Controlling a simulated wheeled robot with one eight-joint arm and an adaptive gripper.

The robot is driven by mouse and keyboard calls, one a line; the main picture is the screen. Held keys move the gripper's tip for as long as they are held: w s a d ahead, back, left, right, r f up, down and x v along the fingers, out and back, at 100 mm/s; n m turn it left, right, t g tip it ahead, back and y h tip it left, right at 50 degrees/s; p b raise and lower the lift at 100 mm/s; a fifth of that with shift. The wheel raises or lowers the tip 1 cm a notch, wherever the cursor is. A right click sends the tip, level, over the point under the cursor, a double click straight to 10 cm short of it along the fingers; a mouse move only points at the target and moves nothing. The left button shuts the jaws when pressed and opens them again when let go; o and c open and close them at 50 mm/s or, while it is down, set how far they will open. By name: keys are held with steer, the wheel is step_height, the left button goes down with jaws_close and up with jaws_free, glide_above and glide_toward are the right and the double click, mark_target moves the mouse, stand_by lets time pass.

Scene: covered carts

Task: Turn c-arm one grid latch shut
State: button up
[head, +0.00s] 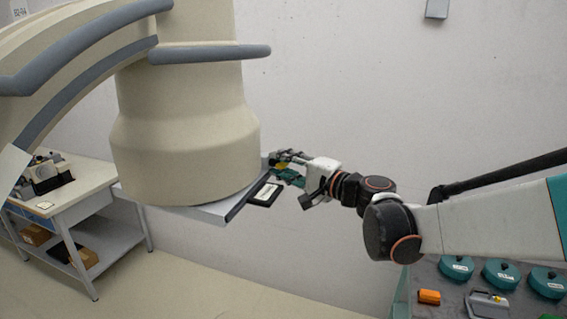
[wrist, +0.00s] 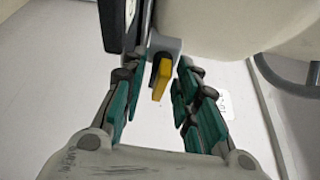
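The c-arm's large beige round housing (head: 185,140) fills the left of the head view, with a flat grey plate (head: 215,207) under it. In the wrist view a yellow latch lever (wrist: 161,79) sits on a grey mount (wrist: 164,44) beside the beige housing (wrist: 215,25). My gripper (wrist: 157,95) is open, with its green fingers on either side of the yellow lever. I cannot tell whether a finger touches it. In the head view my gripper (head: 283,167) is at the plate's right edge, and the lever is mostly hidden by the fingers.
A black-framed label (head: 265,194) hangs at the plate's edge, close to my gripper. A white table (head: 75,190) with a lower shelf stands at the left. A cart at the lower right holds teal round items (head: 456,268) and an orange box (head: 429,297). A pale wall stands behind.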

steer(key=shift+w+a, duration=0.1)
steer(key=shift+a, duration=0.05)
steer(key=shift+c, duration=0.3)
jaws_close()
steer(key=shift+m, duration=0.3)
steer(key=m+g, duration=0.1)
steer(key=m, duration=0.1)
steer(key=m+g+h, duration=0.1)
steer(key=m, duration=0.2)
steer(key=shift+g, duration=0.3)
steer(key=m+g+b, duration=0.1)
steer(key=m+g, duration=0.1)
steer(key=m, duration=0.2)
steer(key=m+g+b, duration=0.1)
steer(key=m+g, duration=0.1)
steer(key=m, duration=0.1)
steer(key=shift+g, duration=0.4)
steer(key=shift+m, duration=0.4)
